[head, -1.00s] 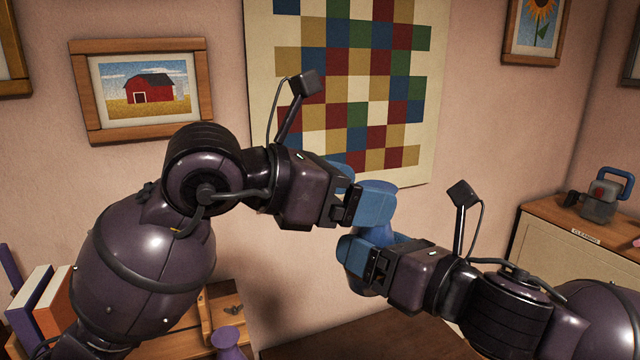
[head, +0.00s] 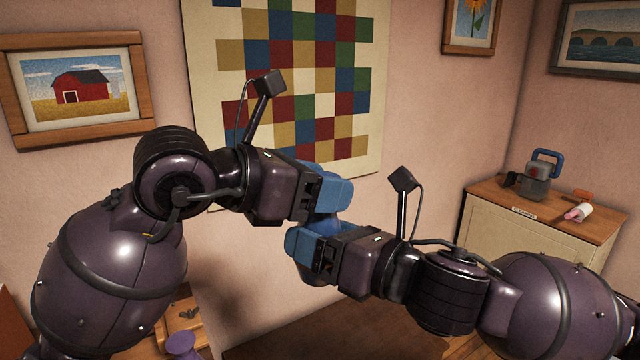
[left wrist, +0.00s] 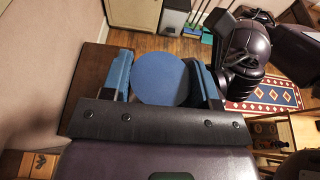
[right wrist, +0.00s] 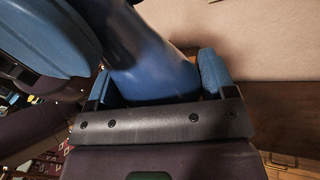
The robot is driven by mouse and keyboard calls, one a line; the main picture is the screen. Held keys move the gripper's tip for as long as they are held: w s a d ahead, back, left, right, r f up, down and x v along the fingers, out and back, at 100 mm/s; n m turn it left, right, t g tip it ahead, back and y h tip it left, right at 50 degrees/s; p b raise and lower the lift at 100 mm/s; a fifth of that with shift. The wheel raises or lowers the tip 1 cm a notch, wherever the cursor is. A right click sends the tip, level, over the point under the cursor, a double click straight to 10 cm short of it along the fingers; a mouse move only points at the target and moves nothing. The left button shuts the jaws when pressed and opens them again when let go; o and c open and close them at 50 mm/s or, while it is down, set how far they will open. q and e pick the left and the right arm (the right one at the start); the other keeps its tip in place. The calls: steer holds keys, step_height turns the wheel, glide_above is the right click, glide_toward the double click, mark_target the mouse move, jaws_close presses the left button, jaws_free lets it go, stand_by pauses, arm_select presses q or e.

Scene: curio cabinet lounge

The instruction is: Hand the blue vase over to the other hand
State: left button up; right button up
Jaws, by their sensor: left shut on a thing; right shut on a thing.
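The blue vase (head: 324,222) is between my two grippers in the head view, mostly covered by their blue fingers. My left gripper (head: 330,194) is shut on its upper part. My right gripper (head: 303,243) is shut on it lower down, just below the left fingers. In the left wrist view the vase's round blue end (left wrist: 160,80) shows between the two fingers. In the right wrist view its smooth, dark blue body (right wrist: 155,70) runs up from between the fingers, tilted in the picture, with a left finger close at upper left.
A wooden-topped cabinet (head: 500,235) stands at right with a grey, blue-handled object (head: 537,180) on it. A checkered hanging (head: 200,100) and framed pictures are on the wall behind. A purple item (head: 181,345) is at lower left. The vase is held clear in the air.

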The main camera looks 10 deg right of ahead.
steer(key=o, duration=1)
steer(key=shift+f, duration=0.1)
steer(key=s+d+f+m+h, duration=0.2)
steer(key=d+f+m, duration=0.1)
steer(key=f+m, duration=0.5)
steer(key=s+d+f+m+h, duration=0.1)
steer(key=d+f+m, duration=0.2)
steer(key=f+m, duration=0.5)
steer(key=s+d+f+m+h, duration=0.25)
steer(key=f+m, duration=0.35)
steer(key=f, duration=0.4)
steer(key=s+d+f+m+g+h, duration=0.1)
steer(key=s+d+f+m+h, duration=0.2)
steer(key=s+d+f+m, duration=0.2)
steer(key=s+d+f+m+g+h, duration=0.1)
steer(key=s+d+f+m+h, duration=0.2)
steer(key=s+f+m, duration=0.6)
step_height(320, 180, down, 4)
steer(key=d+m, duration=0.2)
steer(key=m, duration=0.1)
steer(key=shift+f+m+g, duration=0.2)
steer(key=shift+m+g, duration=0.1)
steer(key=shift+g, duration=0.1)
